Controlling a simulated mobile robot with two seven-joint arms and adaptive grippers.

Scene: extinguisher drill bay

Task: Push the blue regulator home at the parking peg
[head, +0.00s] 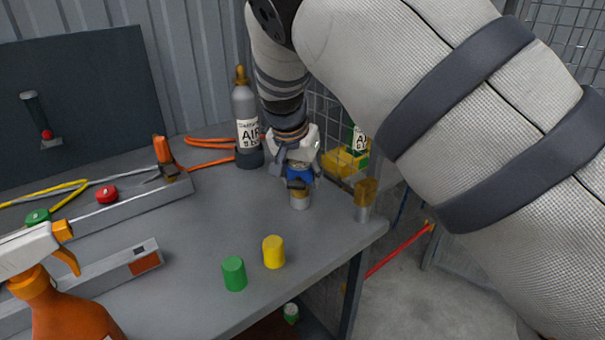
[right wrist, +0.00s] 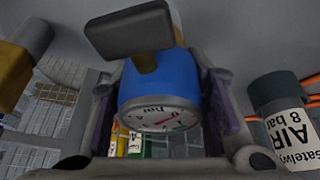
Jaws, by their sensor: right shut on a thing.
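The blue regulator (head: 300,173), with a round dial on its face, is between the fingers of my right gripper (head: 298,178). In the right wrist view the blue regulator (right wrist: 158,80) fills the space between the fingers of the right gripper (right wrist: 165,95), dial towards the camera. In the head view it is directly over a short brass and silver peg (head: 300,198) near the bench's right side. A finger partly hides where they meet, so I cannot tell how far it is on. My left gripper is not in view.
A second brass and silver peg (head: 365,200) stands at the bench's right corner. A grey AIR cylinder (head: 246,115) stands close behind my gripper. Green (head: 234,273) and yellow (head: 273,252) cylinders stand in front. An orange spray bottle (head: 65,305) is front left.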

